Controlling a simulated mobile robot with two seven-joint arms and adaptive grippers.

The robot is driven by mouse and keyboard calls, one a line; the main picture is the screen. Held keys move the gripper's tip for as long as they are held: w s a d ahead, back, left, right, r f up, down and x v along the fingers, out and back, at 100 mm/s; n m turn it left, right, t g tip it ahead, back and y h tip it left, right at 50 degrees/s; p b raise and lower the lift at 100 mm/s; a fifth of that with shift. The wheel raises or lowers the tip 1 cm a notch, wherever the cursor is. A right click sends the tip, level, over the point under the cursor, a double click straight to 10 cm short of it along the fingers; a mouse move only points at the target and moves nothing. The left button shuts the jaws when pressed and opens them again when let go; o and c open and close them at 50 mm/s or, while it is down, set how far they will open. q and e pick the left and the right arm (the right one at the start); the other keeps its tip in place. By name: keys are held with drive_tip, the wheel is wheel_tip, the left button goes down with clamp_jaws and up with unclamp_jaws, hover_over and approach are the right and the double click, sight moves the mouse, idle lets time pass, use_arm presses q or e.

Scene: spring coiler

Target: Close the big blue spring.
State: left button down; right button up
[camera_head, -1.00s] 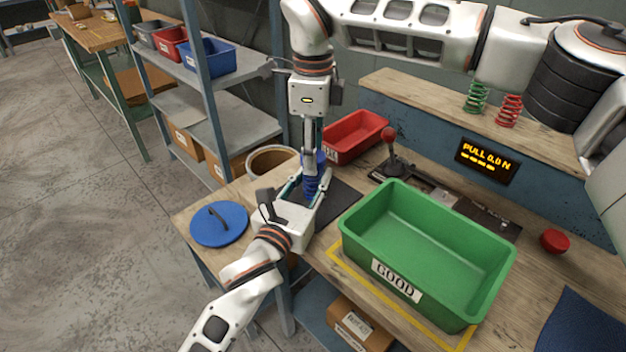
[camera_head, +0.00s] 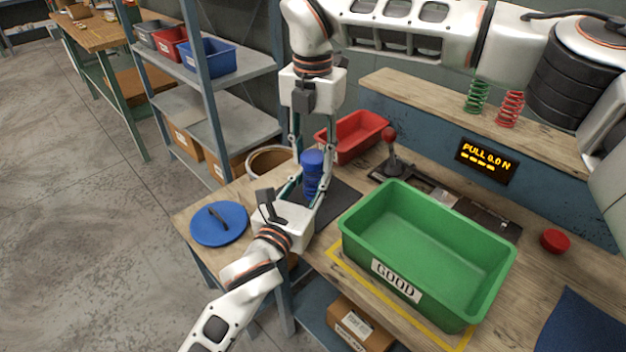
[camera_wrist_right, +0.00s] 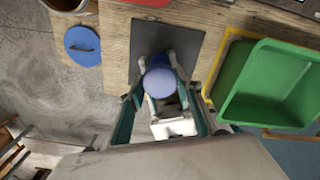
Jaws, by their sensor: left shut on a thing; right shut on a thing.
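The big blue spring (camera_head: 311,183) stands upright on a dark mat (camera_head: 342,198) on the workbench, with a round blue cap (camera_head: 313,158) on top. The cap hides most of the spring in the right wrist view (camera_wrist_right: 160,83). My left gripper (camera_head: 306,196) comes in from the front and is shut on the spring's lower part. My right gripper (camera_head: 311,160) points down from above, with one finger on each side of the cap, and is shut on it. The exact contact is hard to see.
A green GOOD bin (camera_head: 428,248) stands right of the mat, a red bin (camera_head: 353,137) behind it. A red-knobbed lever (camera_head: 391,152) is close by. A blue lid (camera_head: 218,224) lies at left. The display (camera_head: 486,161) reads PULL 0.0 N.

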drive_tip(key=m, duration=1)
drive_tip(key=shift+m, duration=0.4)
drive_tip(key=m, duration=0.4)
drive_tip(key=shift+m, duration=0.4)
drive_tip(key=o, duration=1.3)
wheel_tip(320, 180, up, 12)
